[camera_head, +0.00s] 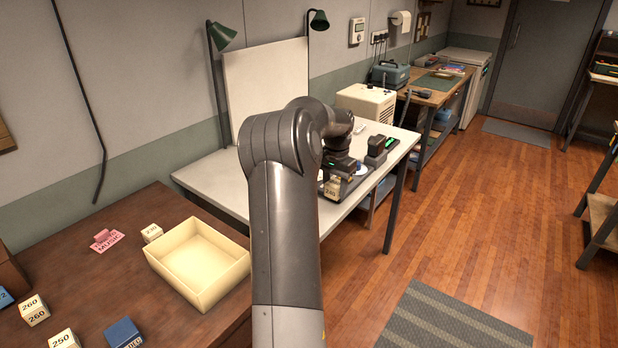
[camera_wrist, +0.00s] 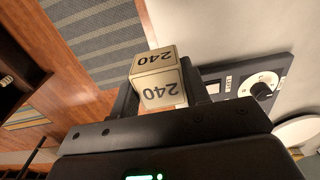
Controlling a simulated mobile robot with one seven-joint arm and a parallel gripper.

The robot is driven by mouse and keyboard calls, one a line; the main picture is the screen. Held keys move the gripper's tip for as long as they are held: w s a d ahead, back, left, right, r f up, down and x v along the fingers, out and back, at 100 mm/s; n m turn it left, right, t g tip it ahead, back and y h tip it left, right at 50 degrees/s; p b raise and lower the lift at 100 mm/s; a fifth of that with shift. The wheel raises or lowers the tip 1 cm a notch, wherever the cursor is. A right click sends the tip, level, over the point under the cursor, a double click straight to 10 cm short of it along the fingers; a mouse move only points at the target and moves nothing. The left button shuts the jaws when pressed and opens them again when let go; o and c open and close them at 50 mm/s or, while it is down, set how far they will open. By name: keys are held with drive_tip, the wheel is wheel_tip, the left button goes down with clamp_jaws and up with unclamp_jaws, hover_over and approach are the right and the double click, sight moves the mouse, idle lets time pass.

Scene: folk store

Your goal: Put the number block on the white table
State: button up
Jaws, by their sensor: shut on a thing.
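The number block, a cream cube marked 240, is in my gripper; it shows in the head view (camera_head: 331,188) and large in the wrist view (camera_wrist: 158,80). My gripper (camera_head: 336,182) is shut on it, with a dark finger on each side in the wrist view (camera_wrist: 160,95). The white table (camera_head: 225,180) stands along the wall, partly hidden by my arm. The block is at the table's front edge in the head view. In the wrist view the tabletop (camera_wrist: 220,30) lies to the right and floor to the left. I cannot tell the block's height.
A dark device with a dial (camera_wrist: 262,88) lies on the white table near the block. The brown table (camera_head: 75,240) holds a cream tray (camera_head: 205,262), a 230 block (camera_head: 151,233), a 260 block (camera_head: 34,309), a 250 block (camera_head: 63,340) and a pink sign (camera_head: 106,240).

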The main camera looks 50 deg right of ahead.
drive_tip(key=w+f, duration=0.2)
drive_tip(key=w, duration=0.1)
drive_tip(key=w+a+f, duration=0.1)
drive_tip(key=w+f, duration=0.1)
drive_tip(key=w, duration=0.1)
drive_tip(key=w+f, duration=0.2)
drive_tip(key=w, duration=0.2)
drive_tip(key=shift+a+f, duration=0.1)
drive_tip(key=shift+a, duration=0.25)
drive_tip(key=shift+f, duration=2)
drive_tip(key=shift+f, duration=0.1)
drive_tip(key=o, duration=1)
drive_tip(key=shift+c, duration=0.2)
